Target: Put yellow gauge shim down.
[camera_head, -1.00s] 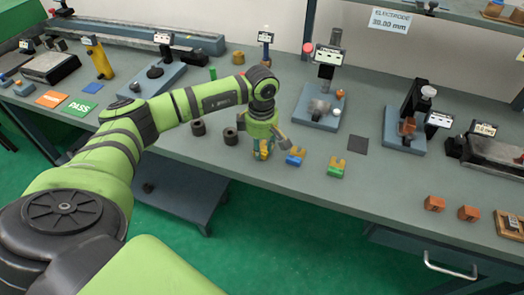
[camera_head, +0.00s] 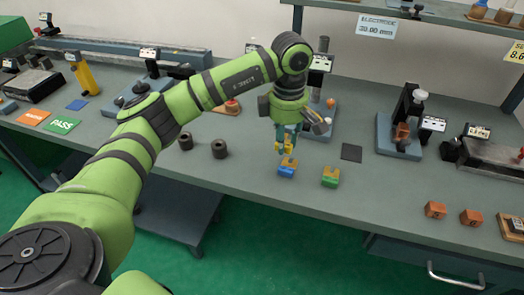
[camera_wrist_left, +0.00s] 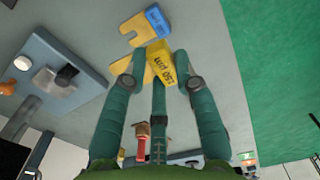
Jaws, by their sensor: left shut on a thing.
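My left gripper (camera_head: 286,146) is shut on the yellow gauge shim (camera_wrist_left: 160,64), a yellow block with dark lettering and a tan plate. In the head view the shim is small and partly hidden by the fingers. The gripper points down over the bench, close behind the blue gauge shim (camera_head: 286,171). That blue shim also shows just past the yellow one in the left wrist view (camera_wrist_left: 156,20). A green gauge shim (camera_head: 330,181) lies to the right. I cannot tell whether the yellow shim touches the bench. My right gripper is not in view.
A dark square pad (camera_head: 351,152) lies bare on the bench (camera_head: 390,185). Two dark cylinders (camera_head: 219,149) stand to the left. A gauge stand (camera_head: 402,132) and orange blocks (camera_head: 435,210) are to the right. The bench's front edge is near the shims.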

